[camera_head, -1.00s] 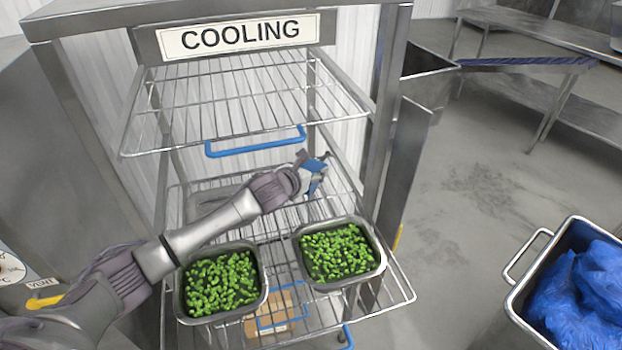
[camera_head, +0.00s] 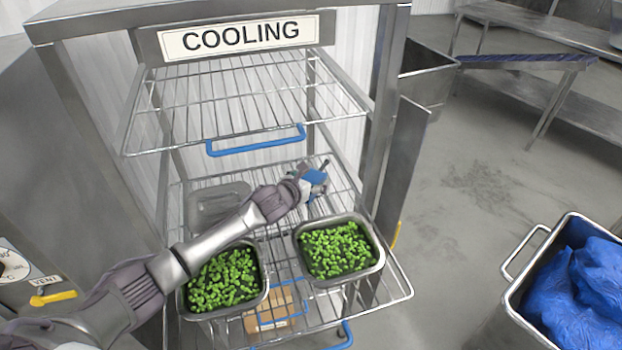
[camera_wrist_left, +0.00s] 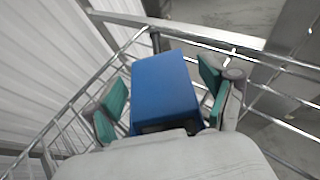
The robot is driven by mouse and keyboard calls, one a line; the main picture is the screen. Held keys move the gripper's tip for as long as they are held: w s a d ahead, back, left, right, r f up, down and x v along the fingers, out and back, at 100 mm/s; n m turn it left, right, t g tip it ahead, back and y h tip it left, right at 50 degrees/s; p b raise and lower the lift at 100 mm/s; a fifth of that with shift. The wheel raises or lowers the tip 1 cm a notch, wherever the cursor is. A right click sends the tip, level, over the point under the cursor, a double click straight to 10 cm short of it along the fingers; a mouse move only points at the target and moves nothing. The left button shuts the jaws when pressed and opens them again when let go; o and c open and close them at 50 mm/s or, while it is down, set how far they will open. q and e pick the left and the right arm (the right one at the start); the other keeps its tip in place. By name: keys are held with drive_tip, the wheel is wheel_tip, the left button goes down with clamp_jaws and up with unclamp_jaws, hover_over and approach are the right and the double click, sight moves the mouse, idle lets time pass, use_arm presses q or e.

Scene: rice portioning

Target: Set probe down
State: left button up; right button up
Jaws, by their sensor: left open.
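The probe shows in the left wrist view as a blue block (camera_wrist_left: 165,90) between my left gripper's two teal-padded fingers (camera_wrist_left: 164,96). Narrow gaps seem to show beside it, and the fingers are open. In the head view the blue probe (camera_head: 317,178) is small and partly covered by my left gripper (camera_head: 308,187), at the back right of the middle wire shelf (camera_head: 398,285). It appears to be on or just over the wires; contact is hard to tell. My right gripper is out of view.
Two metal pans of green vegetables, left (camera_head: 264,292) and right (camera_head: 378,262), stand at the shelf front. An empty tray (camera_head: 205,207) is behind the left pan. An upper rack (camera_head: 245,95) is overhead. A bin (camera_head: 512,300) with blue bags stands right.

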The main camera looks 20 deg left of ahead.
use_arm(q)
drive_tip(key=shift+r, duration=0.2)
drive_tip(key=shift+s+a, duration=0.1)
drive_tip(key=shift+s, duration=0.2)
drive_tip(key=b+v, duration=0.1)
drive_tip(key=v, duration=0.9)
drive_tip(key=shift+f+b, duration=0.1)
drive_tip(key=shift+b, duration=0.3)
drive_tip(key=shift+s+r, duration=0.3)
drive_tip(key=shift+s, duration=0.25)
drive_tip(key=shift+s+a, duration=0.1)
drive_tip(key=shift+s, duration=0.05)
